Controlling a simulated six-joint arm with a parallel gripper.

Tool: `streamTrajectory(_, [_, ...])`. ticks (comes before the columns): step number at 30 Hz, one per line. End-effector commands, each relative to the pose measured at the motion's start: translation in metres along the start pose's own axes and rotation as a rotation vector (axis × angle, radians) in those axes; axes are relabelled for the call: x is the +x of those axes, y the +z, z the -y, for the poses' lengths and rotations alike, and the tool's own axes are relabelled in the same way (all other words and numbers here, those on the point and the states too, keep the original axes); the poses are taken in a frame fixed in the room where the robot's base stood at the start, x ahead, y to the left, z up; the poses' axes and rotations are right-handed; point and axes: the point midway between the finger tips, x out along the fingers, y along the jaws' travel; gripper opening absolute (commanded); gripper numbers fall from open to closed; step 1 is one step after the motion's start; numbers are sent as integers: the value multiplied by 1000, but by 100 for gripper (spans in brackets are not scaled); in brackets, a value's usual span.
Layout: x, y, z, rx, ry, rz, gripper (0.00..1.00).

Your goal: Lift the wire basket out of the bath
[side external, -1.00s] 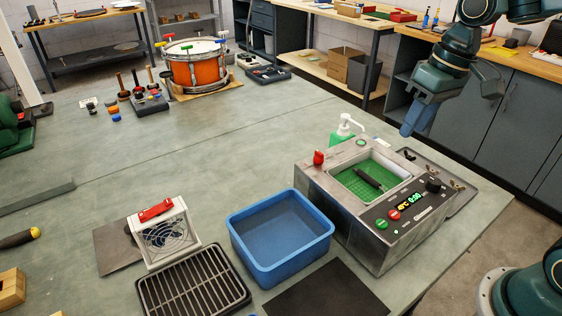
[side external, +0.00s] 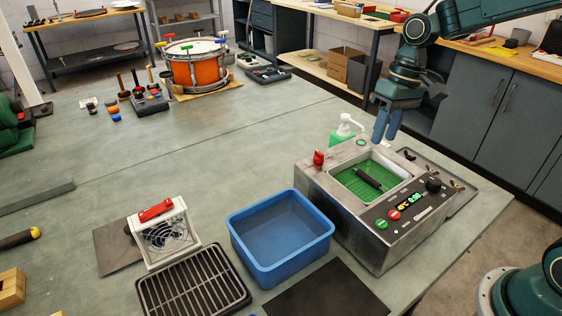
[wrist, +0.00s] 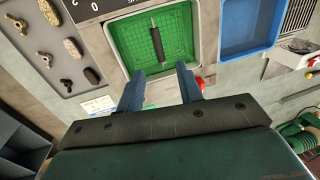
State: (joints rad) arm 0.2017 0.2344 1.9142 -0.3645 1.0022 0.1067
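The green wire basket (side external: 354,183) sits inside the steel bath (side external: 326,201), with a dark handle bar (side external: 367,179) across it. The wrist view shows the basket (wrist: 127,49) and its handle (wrist: 157,45) ahead of my fingers. My gripper (side external: 386,126) hangs above and behind the bath, apart from the basket, fingers pointing down. In the wrist view my gripper (wrist: 161,87) has its two blue fingers spread, with nothing between them.
A blue tub (side external: 281,265) stands left of the bath, and a black drain rack (side external: 193,283) and a small fan (side external: 166,238) lie further left. A green pump bottle (side external: 343,133) stands behind the bath. A tray of small parts (wrist: 62,48) lies beside it.

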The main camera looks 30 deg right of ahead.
Motion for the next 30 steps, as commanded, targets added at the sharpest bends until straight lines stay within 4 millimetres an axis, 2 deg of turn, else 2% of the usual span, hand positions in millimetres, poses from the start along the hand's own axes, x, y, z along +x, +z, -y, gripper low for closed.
streamTrajectory(15, [69,1,0,-1,0,3,36])
streamTrajectory(30, [85,1,-1,-1,1,1,36])
